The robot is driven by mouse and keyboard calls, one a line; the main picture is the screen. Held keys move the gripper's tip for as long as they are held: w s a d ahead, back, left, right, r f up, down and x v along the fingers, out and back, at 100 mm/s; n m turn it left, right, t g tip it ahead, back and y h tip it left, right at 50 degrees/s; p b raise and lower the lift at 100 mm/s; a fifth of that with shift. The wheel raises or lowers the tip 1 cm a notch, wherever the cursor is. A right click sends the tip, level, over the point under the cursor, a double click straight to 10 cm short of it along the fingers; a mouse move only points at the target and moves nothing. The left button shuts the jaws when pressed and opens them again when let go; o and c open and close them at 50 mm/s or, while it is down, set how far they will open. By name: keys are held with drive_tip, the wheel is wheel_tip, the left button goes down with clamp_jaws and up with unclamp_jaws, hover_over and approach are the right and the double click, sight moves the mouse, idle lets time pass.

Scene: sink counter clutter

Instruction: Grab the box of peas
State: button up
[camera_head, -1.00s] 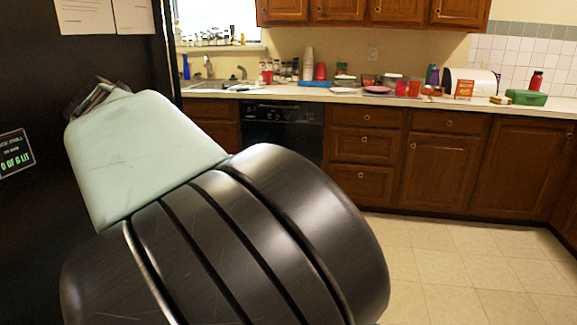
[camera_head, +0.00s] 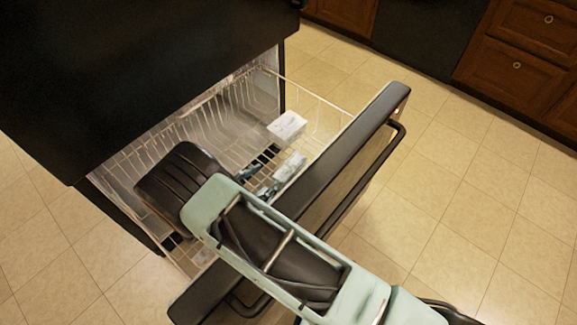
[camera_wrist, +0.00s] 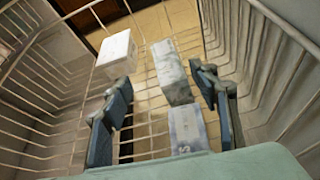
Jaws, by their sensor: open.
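Boxes lie in the wire basket of an open freezer drawer, and I cannot tell which one holds peas. In the wrist view a pale grey patterned box (camera_wrist: 173,74) lies ahead between the fingers. A box with lettering (camera_wrist: 187,128) is nearer, partly hidden by my gripper's body. A white box (camera_wrist: 116,52) lies to the left, beyond the left finger. In the head view the white box (camera_head: 287,126) and a pale box (camera_head: 290,166) show in the basket. My gripper (camera_wrist: 162,92) is open, with its dark fingers apart and nothing held. My arm partly hides the basket in the head view.
The wire basket (camera_head: 318,105) has raised sides around the boxes. The drawer front (camera_head: 345,150) and its handle (camera_head: 372,185) are close under my arm. The black freezer body (camera_head: 120,70) stands over the rear of the basket. Tiled floor (camera_head: 450,200) to the right is clear.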

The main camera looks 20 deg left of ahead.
sight(287, 170)
drive_tip(key=shift+s+d+f+n, duration=0.25)
drive_tip(key=shift+f+n, duration=0.1)
drive_tip(key=shift+f, duration=0.2)
drive_tip(key=shift+s+d+f+n, duration=0.1)
drive_tip(key=shift+d+f+n, duration=0.2)
drive_tip(key=shift+f, duration=0.25)
drive_tip(key=shift+w+f, duration=0.25)
drive_tip(key=shift+w, duration=0.05)
drive_tip(key=b+x, duration=0.3)
drive_tip(key=x, duration=0.7)
drive_tip(key=shift+a+r, duration=0.15)
drive_tip(key=shift+w+r, duration=0.1)
clamp_jaws()
